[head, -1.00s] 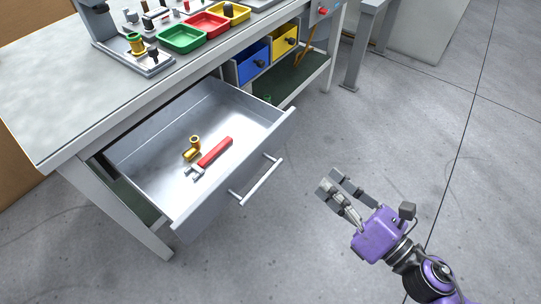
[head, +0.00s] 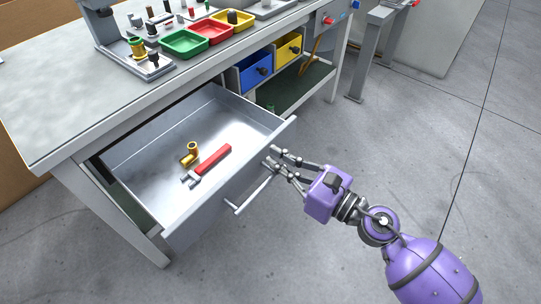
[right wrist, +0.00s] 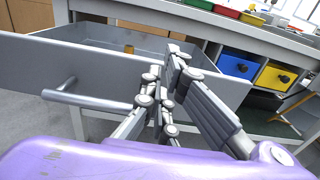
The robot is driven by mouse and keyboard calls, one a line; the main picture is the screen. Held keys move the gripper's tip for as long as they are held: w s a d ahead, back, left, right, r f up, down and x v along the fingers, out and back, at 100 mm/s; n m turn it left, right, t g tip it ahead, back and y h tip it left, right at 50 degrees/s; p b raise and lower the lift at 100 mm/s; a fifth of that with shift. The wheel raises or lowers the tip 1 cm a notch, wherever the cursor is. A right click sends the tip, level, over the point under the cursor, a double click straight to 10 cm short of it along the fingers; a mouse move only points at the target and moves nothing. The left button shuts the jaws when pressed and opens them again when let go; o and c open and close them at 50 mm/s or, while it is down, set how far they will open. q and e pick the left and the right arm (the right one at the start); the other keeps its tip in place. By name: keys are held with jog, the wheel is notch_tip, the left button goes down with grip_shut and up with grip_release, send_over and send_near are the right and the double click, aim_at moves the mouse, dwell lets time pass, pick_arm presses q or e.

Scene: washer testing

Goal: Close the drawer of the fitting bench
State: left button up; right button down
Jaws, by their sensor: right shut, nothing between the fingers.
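The drawer (head: 190,222) of the fitting bench (head: 75,75) is pulled well out, its inside open to view. Its bar handle (head: 255,193) runs along the front panel. A red-handled wrench (head: 212,162) and a brass fitting (head: 190,155) lie on the drawer floor. My right gripper (head: 273,156) is shut and empty at the drawer front, by the right end of the handle. In the right wrist view the gripper (right wrist: 175,65) is in front of the drawer front (right wrist: 215,88), with the handle (right wrist: 95,98) to its left. Contact with the panel cannot be told. My left gripper is out of view.
Green (head: 184,43), red (head: 211,31) and yellow (head: 234,19) trays stand on the bench top. Blue (head: 252,73) and yellow (head: 288,48) bins sit on a shelf right of the drawer. The floor (head: 400,150) in front is clear.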

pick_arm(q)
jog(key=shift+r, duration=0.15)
pick_arm(e)
jog(key=shift+x, duration=1.1)
